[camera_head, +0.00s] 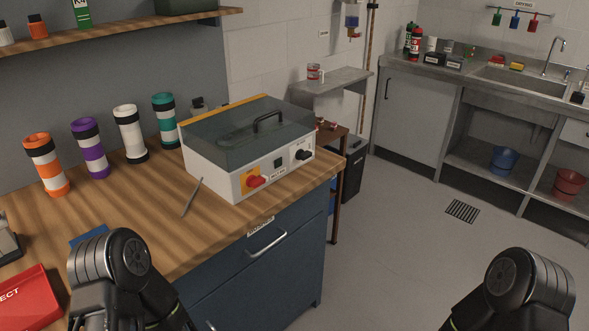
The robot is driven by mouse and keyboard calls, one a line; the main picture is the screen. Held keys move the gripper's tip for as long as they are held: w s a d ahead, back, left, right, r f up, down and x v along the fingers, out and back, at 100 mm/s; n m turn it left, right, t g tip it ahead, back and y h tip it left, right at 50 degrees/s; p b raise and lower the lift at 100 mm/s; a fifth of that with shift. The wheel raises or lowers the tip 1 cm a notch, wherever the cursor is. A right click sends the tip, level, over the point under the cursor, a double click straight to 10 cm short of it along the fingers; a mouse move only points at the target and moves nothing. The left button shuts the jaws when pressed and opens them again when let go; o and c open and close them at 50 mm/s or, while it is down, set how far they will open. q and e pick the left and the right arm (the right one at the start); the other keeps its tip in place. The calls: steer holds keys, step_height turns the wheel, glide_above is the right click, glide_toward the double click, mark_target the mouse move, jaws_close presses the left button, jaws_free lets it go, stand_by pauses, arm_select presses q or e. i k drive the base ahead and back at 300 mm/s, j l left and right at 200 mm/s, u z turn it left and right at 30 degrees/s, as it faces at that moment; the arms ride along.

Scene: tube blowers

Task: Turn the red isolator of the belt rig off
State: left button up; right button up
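The belt rig (217,172) is a white box with a dark see-through lid and black handle, standing on the wooden bench near its right end. Its red isolator (255,181) is a red rotary knob on a yellow plate, low on the front panel. A black knob (302,155) and a small dark switch (278,162) sit to its right. The isolator's exact setting is too small to read. Parts of my two arms show at the bottom left and bottom right, both well apart from the rig. Neither gripper's fingers can be seen.
Orange, purple, white and green banded tubes (97,160) stand behind and left of the rig. A thin metal tool (191,197) lies before it. A red tray (28,299) is at lower left. Blue drawers (250,285) are under the bench. The floor (400,240) at right is clear.

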mark_target(253, 182)
steer(key=i+l+u, duration=0.1)
steer(key=l, duration=0.3)
steer(key=i+l, duration=0.2)
steer(key=l, duration=0.25)
steer(key=i+l+u, duration=0.15)
steer(key=l, duration=0.25)
steer(key=i+l, duration=0.1)
steer(key=l, duration=0.3)
steer(key=i+l+u, duration=0.15)
steer(key=l, duration=0.75)
steer(key=i+u, duration=0.05)
